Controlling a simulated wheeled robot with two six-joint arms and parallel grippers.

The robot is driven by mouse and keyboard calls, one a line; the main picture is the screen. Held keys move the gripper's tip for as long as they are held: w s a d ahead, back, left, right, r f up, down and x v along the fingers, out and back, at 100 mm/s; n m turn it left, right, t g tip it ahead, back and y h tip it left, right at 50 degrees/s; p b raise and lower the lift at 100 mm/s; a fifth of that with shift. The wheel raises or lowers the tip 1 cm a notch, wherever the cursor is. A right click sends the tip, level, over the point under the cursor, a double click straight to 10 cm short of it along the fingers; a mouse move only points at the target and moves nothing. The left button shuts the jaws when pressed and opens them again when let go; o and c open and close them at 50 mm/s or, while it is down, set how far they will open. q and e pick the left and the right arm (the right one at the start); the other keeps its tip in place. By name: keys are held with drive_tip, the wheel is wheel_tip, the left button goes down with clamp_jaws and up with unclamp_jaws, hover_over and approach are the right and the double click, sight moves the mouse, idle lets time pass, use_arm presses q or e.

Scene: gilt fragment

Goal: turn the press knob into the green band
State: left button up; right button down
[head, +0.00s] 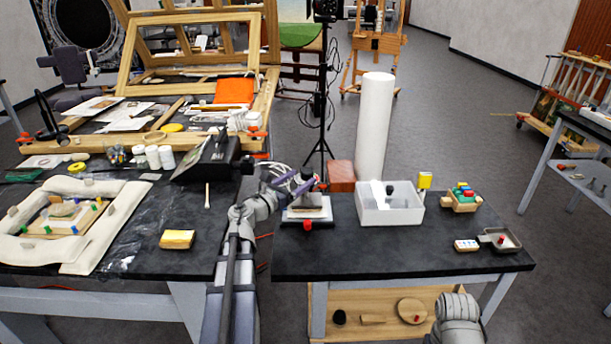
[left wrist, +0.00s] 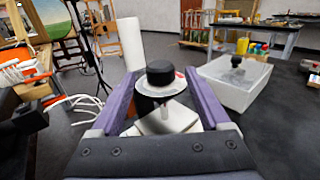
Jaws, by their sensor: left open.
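The press (head: 306,212) stands near the left edge of the right-hand black table, with a pale base and a red part at its front. In the left wrist view its black round knob (left wrist: 160,72) sits above a pale dial disc (left wrist: 160,88), with a red patch at the disc's right edge. I cannot make out a green band. My left gripper (head: 297,184) is open, its purple fingers at the press. In the left wrist view the knob shows between the fingertips (left wrist: 160,80), with gaps on both sides. My right gripper is not in view; only part of my right arm shows.
A tall white roll (head: 374,125) rises behind. The table's front middle is clear. A cluttered table (head: 200,240) lies to the left.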

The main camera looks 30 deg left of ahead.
sight(303, 176)
use_arm(q)
drive_tip(key=s, duration=0.4)
drive_tip(key=shift+a, duration=0.2)
drive_tip(key=shift+f, duration=0.1)
